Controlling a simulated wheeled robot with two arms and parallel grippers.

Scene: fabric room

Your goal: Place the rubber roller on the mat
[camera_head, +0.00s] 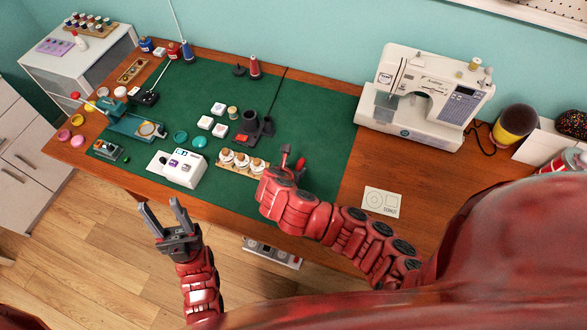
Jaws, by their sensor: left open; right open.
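The green mat (318,112) lies flat on the wooden table and carries many small items. I cannot pick out the rubber roller with certainty; a dark cylinder (250,120) stands on the mat near its middle, but I cannot tell what it is. My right gripper (292,159) is over the front part of the mat, just right of a wooden rack of white-topped jars (241,163). Its jaws are open, partly hidden by its own arm, and I see nothing held. My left gripper (163,207) is open and empty, in front of the table's front edge.
A white sewing machine (424,95) stands at the mat's right. A paper card (382,201) lies on bare wood near the front. A white box with buttons (178,168) and a teal device (135,124) occupy the mat's left. The mat's right strip is clear.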

